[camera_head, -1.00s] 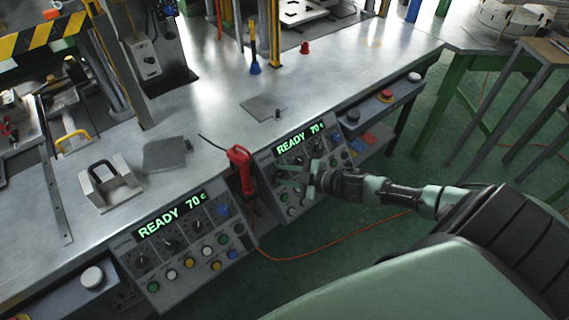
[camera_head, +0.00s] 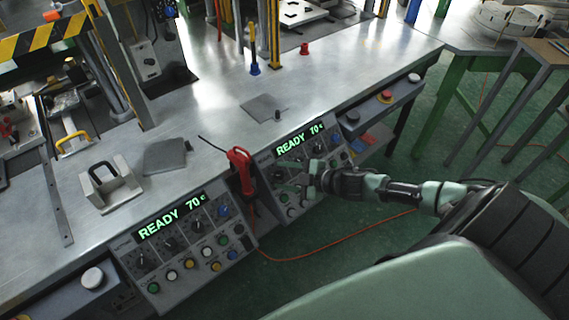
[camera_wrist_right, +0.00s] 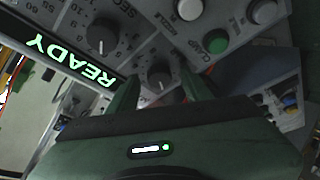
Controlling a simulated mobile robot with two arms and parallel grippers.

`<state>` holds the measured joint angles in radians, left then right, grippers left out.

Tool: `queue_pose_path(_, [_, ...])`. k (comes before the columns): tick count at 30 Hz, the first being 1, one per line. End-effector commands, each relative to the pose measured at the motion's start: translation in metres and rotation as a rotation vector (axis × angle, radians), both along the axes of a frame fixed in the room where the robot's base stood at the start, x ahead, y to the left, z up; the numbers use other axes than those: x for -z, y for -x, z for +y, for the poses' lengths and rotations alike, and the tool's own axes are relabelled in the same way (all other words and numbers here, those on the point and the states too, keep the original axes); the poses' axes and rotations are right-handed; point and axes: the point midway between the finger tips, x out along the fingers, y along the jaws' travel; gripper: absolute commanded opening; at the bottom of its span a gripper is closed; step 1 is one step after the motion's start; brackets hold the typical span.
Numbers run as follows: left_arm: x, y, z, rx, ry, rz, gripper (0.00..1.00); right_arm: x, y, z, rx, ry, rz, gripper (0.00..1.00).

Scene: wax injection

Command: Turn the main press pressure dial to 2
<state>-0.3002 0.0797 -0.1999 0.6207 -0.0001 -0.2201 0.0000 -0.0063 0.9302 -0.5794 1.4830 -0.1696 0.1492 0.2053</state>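The right control panel (camera_head: 276,158) is on the front of the bench, with a lit green READY 70 display, dials and buttons. My right gripper (camera_head: 300,182) is at this panel and covers part of it in the head view. In the right wrist view a black dial (camera_wrist_right: 158,75) shows between the two fingertips of this gripper (camera_wrist_right: 160,88). The fingers stand apart with gaps beside the dial; I cannot tell its setting. A second dial (camera_wrist_right: 101,36) marked SEC is close by. The left control panel (camera_head: 190,236) has a similar display and dials. My left gripper is not in view.
A red-handled tool (camera_head: 240,160) hangs between the panels. In the wrist view a green button (camera_wrist_right: 215,41) and pale buttons are near the fingers. A red stop button (camera_head: 385,96) is at the right. An orange cable (camera_head: 335,238) crosses the floor.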

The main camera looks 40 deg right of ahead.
Motion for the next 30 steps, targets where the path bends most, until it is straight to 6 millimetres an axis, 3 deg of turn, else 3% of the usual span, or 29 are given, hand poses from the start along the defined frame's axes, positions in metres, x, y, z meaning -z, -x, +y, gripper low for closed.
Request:
queue_pose_path(7, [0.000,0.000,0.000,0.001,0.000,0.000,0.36,-0.002,0.006,-0.003,0.000,-0.001,0.001,0.49])
queue_pose_path(21, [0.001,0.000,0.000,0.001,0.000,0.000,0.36,-0.027,0.055,-0.025,0.000,-0.002,0.003,0.49])
queue_pose_path(30, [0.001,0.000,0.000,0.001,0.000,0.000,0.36,-0.033,0.064,-0.030,-0.001,0.001,0.000,0.49])
